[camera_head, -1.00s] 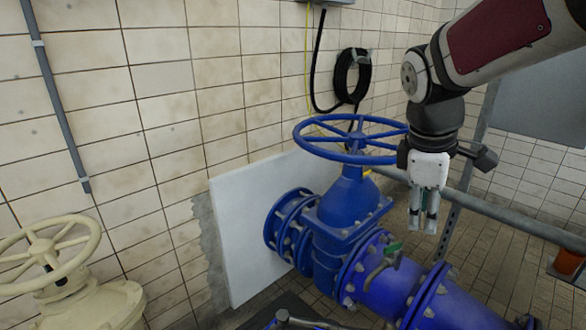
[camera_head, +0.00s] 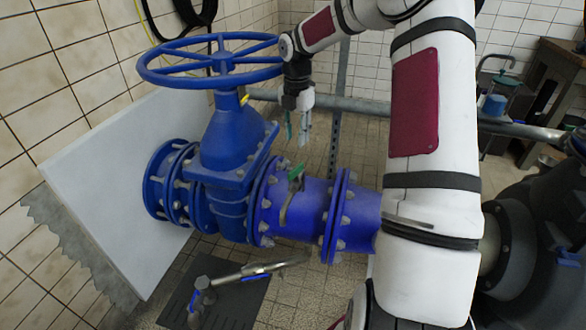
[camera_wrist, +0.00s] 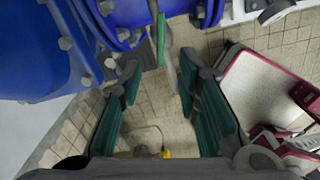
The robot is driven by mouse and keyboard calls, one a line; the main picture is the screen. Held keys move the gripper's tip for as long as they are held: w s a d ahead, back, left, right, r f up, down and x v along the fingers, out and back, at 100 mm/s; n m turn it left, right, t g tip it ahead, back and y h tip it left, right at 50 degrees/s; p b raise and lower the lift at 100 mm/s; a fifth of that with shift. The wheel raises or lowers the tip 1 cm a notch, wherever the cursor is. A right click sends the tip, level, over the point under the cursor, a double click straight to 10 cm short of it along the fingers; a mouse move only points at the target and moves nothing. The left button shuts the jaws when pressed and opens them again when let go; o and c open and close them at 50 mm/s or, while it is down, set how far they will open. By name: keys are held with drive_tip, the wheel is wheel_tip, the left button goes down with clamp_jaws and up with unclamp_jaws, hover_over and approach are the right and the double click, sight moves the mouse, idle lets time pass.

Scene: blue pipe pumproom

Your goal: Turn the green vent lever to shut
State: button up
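The green vent lever (camera_head: 295,174) sits on a small metal fitting on the blue pipe, just right of the big valve body. In the wrist view the green lever (camera_wrist: 161,40) stands edge-on near the top centre, beyond the fingertips. My gripper (camera_head: 298,138) points down, a little above the lever in the head view. In the wrist view my gripper (camera_wrist: 156,82) is open, with teal pads apart and only floor visible between them. The lever lies roughly in line with the gap. The fingers appear apart from the lever.
A blue gate valve with a large handwheel (camera_head: 210,62) stands left of my gripper. A flanged blue pipe (camera_head: 318,205) runs right. A small tap pipe (camera_head: 250,272) is low in front. A grey rail (camera_head: 365,106) passes behind. A dark pump (camera_head: 515,250) stands at right.

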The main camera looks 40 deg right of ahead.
sight(296, 168)
wheel_tip(296, 168, down, 13)
drive_tip(key=shift+r+b, duration=0.1)
drive_tip(key=shift+b, duration=1.15)
clamp_jaws()
